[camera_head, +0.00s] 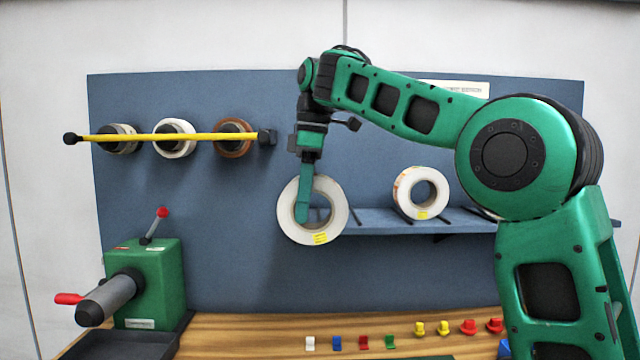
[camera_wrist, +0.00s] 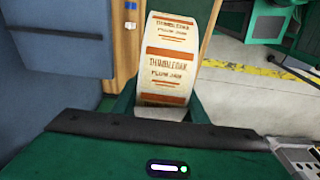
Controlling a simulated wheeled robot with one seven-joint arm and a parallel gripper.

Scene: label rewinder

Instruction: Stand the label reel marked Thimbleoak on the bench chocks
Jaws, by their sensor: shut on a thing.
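My gripper (camera_head: 304,200) points down in the head view and is shut on the rim of a white label reel (camera_head: 328,226) with a yellow tag. The reel hangs upright in front of the blue board, left of the shelf. In the wrist view the held reel (camera_wrist: 170,60) shows labels with brown bands, reading "Thimbleoak Plum Jam". My gripper (camera_wrist: 165,110) grips it from both sides there, with the fingers partly hidden. On the wooden bench, small coloured blocks stand in a row, among them white (camera_head: 310,343), blue (camera_head: 337,343) and red (camera_head: 363,342); I cannot tell which are the chocks.
A second reel (camera_head: 408,192) stands on the blue shelf (camera_head: 385,228). Several reels hang behind a yellow bar (camera_head: 165,138) at upper left. A green rewinder (camera_head: 150,280) with a grey spindle and red-knobbed lever stands at lower left. The bench (camera_head: 250,335) between has free room.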

